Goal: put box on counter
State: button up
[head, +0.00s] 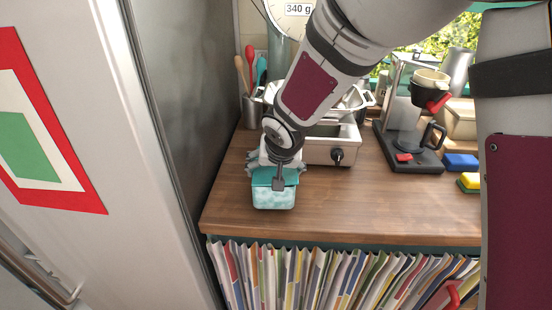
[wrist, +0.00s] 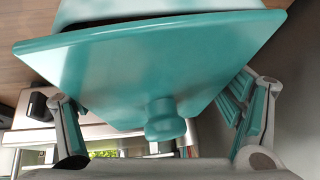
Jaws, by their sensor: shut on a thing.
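The box (head: 274,198) is small, pale and teal-mottled, with a teal lid. It is at the left front part of the wooden counter (head: 380,212); I cannot tell whether it rests on the wood or hangs just above it. My gripper (head: 277,180) is over the box and shut on it, coming from above and behind. In the wrist view the teal lid (wrist: 110,70) with its round knob (wrist: 165,122) fills the middle, with a finger at each side. The finger contact is partly hidden.
A tall grey cabinet (head: 175,90) stands close on the left. Behind are a utensil pot (head: 251,112), a metal cooker (head: 330,149) and a scale (head: 290,18). A black stand (head: 410,158) and sponges (head: 461,161) are at right. The counter's front middle is clear.

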dwell(0.4)
jog(key=shift+f+b, duration=0.55)
jog(key=shift+f, duration=0.15)
jog(key=shift+f, duration=0.2)
jog(key=o, duration=1.8)
jog(key=shift+s+f, duration=0.1)
jog(key=v, duration=1.2)
